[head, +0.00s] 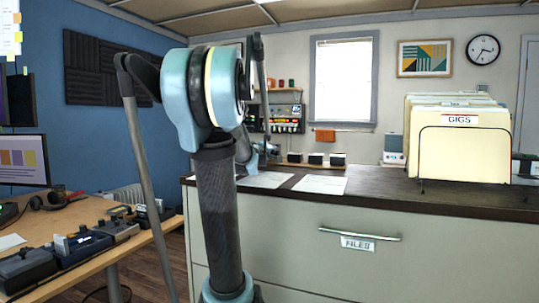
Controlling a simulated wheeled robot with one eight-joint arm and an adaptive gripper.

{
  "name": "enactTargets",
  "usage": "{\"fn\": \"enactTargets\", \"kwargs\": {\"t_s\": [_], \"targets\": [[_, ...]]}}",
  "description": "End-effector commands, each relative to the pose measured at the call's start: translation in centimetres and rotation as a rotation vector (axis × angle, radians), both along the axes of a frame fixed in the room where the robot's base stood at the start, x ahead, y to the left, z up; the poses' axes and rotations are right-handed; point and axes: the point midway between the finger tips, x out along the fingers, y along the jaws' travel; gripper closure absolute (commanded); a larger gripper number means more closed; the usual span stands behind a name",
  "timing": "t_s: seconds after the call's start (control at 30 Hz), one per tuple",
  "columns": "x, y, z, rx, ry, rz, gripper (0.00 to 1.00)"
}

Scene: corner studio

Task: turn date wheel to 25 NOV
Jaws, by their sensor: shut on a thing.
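My arm stands in front of the cabinet and hides part of its top. My gripper (264,152) shows small and partly covered behind the arm, above the cabinet's far left part. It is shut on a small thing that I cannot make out. I cannot pick out the date wheel or read any date on it. Two white paper sheets lie on the dark cabinet top, the left sheet (265,180) partly behind my arm and the right sheet (320,184) in the clear.
The cabinet top (375,191) is bare between the right sheet and the GIGS file rack (462,150). A pale boxy device (393,150) stands behind it. Small dark boxes (315,159) sit at the back. A desk (120,250) with pedals and a monitor is at left.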

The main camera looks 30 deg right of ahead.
Motion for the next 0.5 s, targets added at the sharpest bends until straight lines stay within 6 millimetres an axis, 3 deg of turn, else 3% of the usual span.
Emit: {"fn": "enactTargets", "kwargs": {"t_s": [0.5], "targets": [[0.04,0.06,-0.04,0.183,-0.205,0.004,1.0]]}}
